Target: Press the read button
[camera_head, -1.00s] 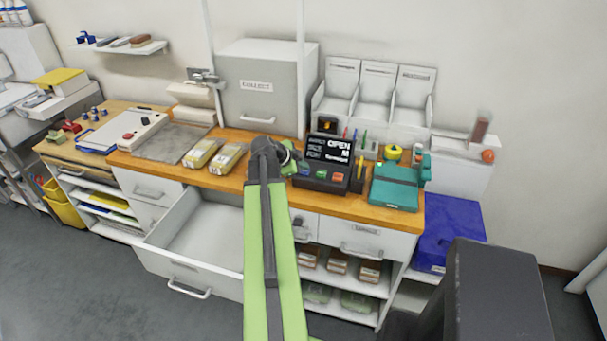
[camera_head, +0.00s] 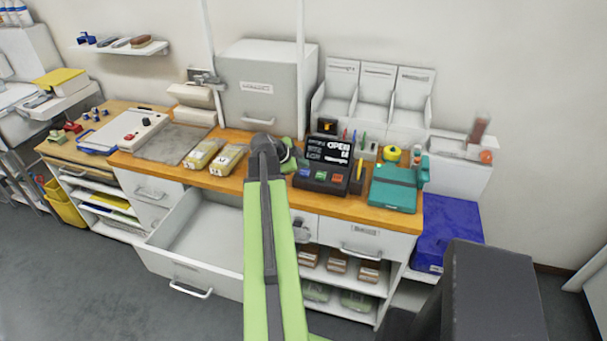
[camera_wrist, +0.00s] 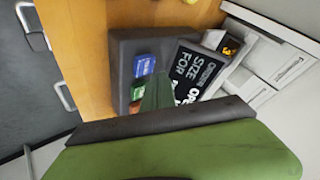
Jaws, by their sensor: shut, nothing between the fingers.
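The dark terminal (camera_head: 312,182) stands on the wooden counter, with a tilted screen (camera_head: 329,151) of white text. On its front are a blue button (camera_head: 305,172), a green button (camera_head: 321,175) and a red button (camera_head: 337,178). Their labels are too small to read, so I cannot tell which is the read button. In the wrist view, the blue button (camera_wrist: 145,65) is clear and the others are partly covered by my gripper (camera_wrist: 158,80). My green fingers are shut and empty over the terminal. In the head view my arm mostly hides the gripper, left of the terminal.
An open drawer (camera_head: 205,235) juts out below the counter. Two yellowish packs (camera_head: 228,160) lie left of my arm. A teal case (camera_head: 394,190) sits right of the terminal, and a grey collect box (camera_head: 262,95) stands behind.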

